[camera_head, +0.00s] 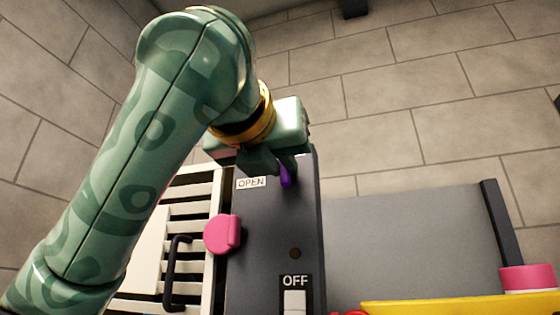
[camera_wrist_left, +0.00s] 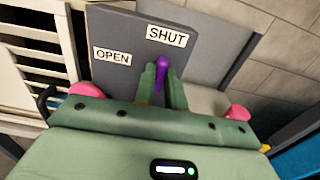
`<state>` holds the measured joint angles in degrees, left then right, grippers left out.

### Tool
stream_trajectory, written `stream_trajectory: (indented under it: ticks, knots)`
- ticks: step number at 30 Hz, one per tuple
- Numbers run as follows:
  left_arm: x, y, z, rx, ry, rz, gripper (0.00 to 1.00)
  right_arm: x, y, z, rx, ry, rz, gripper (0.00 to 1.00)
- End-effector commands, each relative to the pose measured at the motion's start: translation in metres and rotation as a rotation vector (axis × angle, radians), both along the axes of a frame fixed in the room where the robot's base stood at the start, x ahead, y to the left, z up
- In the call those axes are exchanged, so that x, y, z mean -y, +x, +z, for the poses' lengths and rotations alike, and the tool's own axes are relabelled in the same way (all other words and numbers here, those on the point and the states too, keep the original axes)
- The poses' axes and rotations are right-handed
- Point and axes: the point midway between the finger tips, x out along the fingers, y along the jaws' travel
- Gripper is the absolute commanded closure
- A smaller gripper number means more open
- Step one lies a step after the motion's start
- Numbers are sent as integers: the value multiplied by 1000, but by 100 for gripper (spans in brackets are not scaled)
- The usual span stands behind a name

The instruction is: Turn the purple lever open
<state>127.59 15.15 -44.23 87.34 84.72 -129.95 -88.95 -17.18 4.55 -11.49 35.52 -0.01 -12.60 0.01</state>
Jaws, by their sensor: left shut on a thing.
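The purple lever (camera_head: 287,178) is on the upper part of a dark grey panel (camera_head: 268,225). It also shows in the left wrist view (camera_wrist_left: 161,72), between my two green fingers. My left gripper (camera_head: 275,166) is shut on the lever and hides part of it in the head view. An "OPEN" label (camera_head: 251,183) is on the panel, left of the lever. In the left wrist view a "SHUT" label (camera_wrist_left: 167,37) is just beyond the lever, and the "OPEN" label (camera_wrist_left: 112,56) is to its left. My right gripper is not in view.
A pink knob (camera_head: 222,235) is at the panel's left edge. An "OFF" switch (camera_head: 295,299) is low on the panel. A white slatted grille (camera_head: 192,210) with a dark handle (camera_head: 173,270) stands left. A yellow object (camera_head: 450,305) and a pink object (camera_head: 527,279) are lower right.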

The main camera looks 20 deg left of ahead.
Motion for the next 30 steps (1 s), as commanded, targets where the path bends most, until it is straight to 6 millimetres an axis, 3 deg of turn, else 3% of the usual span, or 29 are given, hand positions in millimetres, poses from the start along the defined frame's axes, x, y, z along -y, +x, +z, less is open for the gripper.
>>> stream_trajectory:
  ticks: [11,30]
  knots:
    - [-1,-1,-3,-5,-190,0,100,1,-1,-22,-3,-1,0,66]
    - [-3,0,-5,-28,-792,0,100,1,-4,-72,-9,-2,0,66]
